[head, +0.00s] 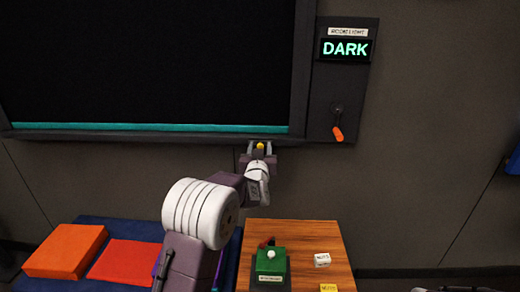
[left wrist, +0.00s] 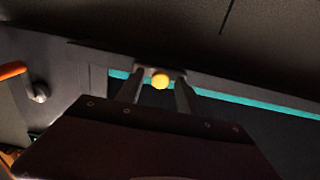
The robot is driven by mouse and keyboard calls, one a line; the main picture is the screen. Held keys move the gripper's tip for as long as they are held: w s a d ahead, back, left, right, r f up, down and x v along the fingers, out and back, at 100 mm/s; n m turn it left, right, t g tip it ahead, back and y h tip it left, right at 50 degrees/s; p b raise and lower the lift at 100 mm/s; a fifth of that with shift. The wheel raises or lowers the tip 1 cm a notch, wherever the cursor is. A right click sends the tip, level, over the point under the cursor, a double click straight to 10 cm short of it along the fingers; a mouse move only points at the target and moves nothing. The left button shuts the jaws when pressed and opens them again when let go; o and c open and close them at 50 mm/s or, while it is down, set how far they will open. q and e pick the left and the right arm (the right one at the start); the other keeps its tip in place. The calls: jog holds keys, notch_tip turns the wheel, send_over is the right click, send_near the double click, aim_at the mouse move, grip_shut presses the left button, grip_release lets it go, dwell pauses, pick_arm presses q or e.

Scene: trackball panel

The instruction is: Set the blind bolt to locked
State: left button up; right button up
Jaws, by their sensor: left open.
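The blind bolt shows as a small yellow knob (head: 260,146) at the lower edge of the dark framed blind (head: 150,60). My left gripper (head: 259,151) is open, with one finger on each side of the knob. In the left wrist view the knob (left wrist: 161,82) lies between the two fingertips of my left gripper (left wrist: 160,88). I cannot tell whether either finger touches it. The bolt's mount and any lock marking are mostly hidden or too small to read. My right gripper cannot be made out.
Right of the blind, a panel holds a "DARK" display (head: 345,49) and an orange-tipped lever (head: 338,133). Below, a wooden table (head: 315,240) bears a green box (head: 271,262) and small labelled blocks (head: 322,259). Orange and red pads (head: 66,250) lie at lower left.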

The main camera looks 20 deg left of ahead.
pick_arm(q)
grip_shut()
dwell(1.4)
